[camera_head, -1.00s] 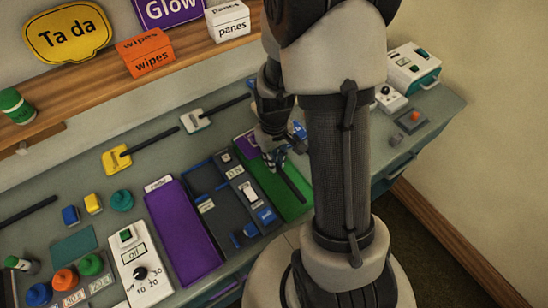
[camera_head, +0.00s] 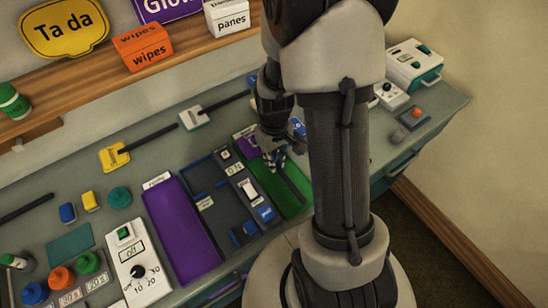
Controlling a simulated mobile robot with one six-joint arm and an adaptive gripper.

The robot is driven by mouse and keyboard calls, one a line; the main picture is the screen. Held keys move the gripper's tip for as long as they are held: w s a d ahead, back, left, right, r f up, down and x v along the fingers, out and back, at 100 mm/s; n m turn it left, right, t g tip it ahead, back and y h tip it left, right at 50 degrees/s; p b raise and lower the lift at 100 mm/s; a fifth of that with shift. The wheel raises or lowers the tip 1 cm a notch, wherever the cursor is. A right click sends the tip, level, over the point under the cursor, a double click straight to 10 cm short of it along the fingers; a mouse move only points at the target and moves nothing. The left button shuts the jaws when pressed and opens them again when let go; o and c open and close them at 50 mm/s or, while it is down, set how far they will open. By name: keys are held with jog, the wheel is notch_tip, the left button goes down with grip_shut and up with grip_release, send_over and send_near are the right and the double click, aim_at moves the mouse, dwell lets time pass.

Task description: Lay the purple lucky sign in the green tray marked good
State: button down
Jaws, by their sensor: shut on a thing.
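The purple sign (camera_head: 249,147) shows at the far end of the green tray (camera_head: 294,208), partly behind my gripper. Its dark handle (camera_head: 292,187) slants over the tray's green floor towards the near end. My gripper (camera_head: 273,161) is low over the tray and shut on the sign, seemingly at its handle. The fingertips are small and partly hidden. I cannot tell whether the sign touches the tray floor. Its wording cannot be read, nor can the tray's label.
A dark compartment tray (camera_head: 212,219) and a purple tray (camera_head: 180,235) lie left of the green tray. A yellow sign (camera_head: 114,156) and a white sign (camera_head: 193,118) lie behind. A white timer box (camera_head: 139,270) stands front left.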

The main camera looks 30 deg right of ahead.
jog(key=shift+f+b, duration=0.8)
jog(key=shift+f, duration=0.2)
dwell(1.8)
jog(key=c, duration=1.5)
grip_release()
jog(key=shift+c, duration=0.2)
jog(key=shift+o, duration=0.9)
jog(key=shift+r, duration=0.1)
jog(key=shift+r+p, duration=3.2)
jog(key=shift+r, duration=0.7)
